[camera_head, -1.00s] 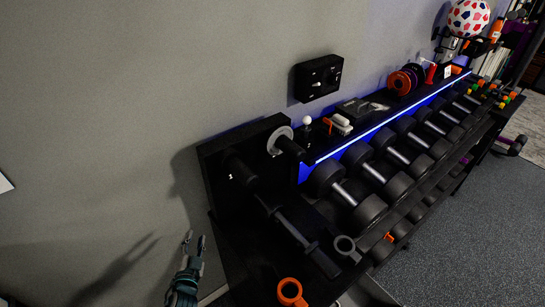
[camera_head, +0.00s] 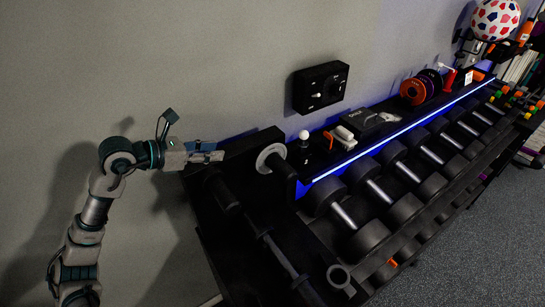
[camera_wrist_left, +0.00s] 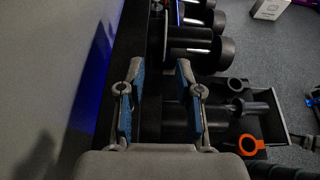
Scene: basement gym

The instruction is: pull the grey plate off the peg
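The grey plate (camera_head: 264,154) is a pale ring around a black peg (camera_head: 284,166) on the upright black board (camera_head: 240,150) at the near end of the rack. My left gripper (camera_head: 218,152) is at the board's top left corner, left of the plate and apart from it. In the left wrist view its two blue-padded fingers (camera_wrist_left: 159,66) are spread with nothing between them. I cannot pick out the plate surely in that view. My right gripper is not in the head view.
A second black peg (camera_head: 222,194) sticks out left of the plate. A white-knobbed item (camera_head: 303,142) stands close right of it. Several dumbbells (camera_head: 368,236) fill the rack below. A grey ring (camera_head: 339,277) and, in the wrist view, an orange ring (camera_wrist_left: 250,145) are nearby.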

